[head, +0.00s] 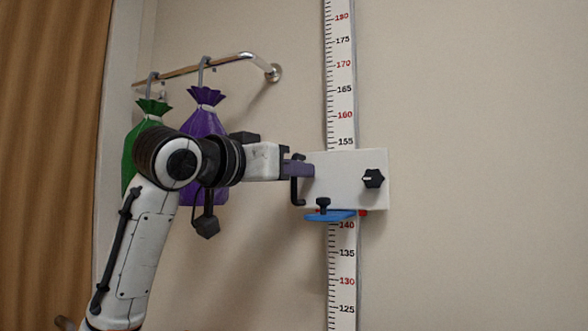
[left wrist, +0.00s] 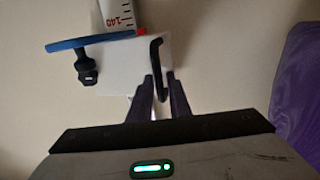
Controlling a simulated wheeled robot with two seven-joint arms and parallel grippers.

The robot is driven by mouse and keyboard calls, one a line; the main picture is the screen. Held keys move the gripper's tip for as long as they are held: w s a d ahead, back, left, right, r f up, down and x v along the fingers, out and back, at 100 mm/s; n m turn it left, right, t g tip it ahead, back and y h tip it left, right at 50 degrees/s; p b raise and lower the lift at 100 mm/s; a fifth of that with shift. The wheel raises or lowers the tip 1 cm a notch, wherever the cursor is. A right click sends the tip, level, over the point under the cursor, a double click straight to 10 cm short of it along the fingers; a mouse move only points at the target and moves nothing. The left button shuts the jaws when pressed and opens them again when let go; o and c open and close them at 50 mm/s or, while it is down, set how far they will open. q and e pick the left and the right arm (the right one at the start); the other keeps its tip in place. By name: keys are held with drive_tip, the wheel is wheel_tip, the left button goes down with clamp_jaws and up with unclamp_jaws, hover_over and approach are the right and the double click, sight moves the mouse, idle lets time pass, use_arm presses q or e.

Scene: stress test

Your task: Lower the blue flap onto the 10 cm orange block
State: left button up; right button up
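The blue flap (head: 328,216) juts out level to the left from the bottom of a white sliding plate (head: 340,165) on a wall height scale. It also shows in the left wrist view (left wrist: 90,42). My left gripper (head: 300,169) is at the plate's left edge, at the black handle (head: 296,191). In the left wrist view the handle (left wrist: 157,60) runs between the two fingertips (left wrist: 159,80), with a narrow gap showing, so the fingers look open around it. No orange block is in view. My right gripper is not in view.
A black knob (head: 373,178) sits on the plate's right part, and a smaller black knob (head: 323,203) above the flap. The scale (head: 341,80) runs up the wall. Green (head: 138,140) and purple (head: 204,120) bags hang from a rail (head: 225,61) behind my left arm.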

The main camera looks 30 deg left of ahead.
use_arm(q)
clamp_jaws()
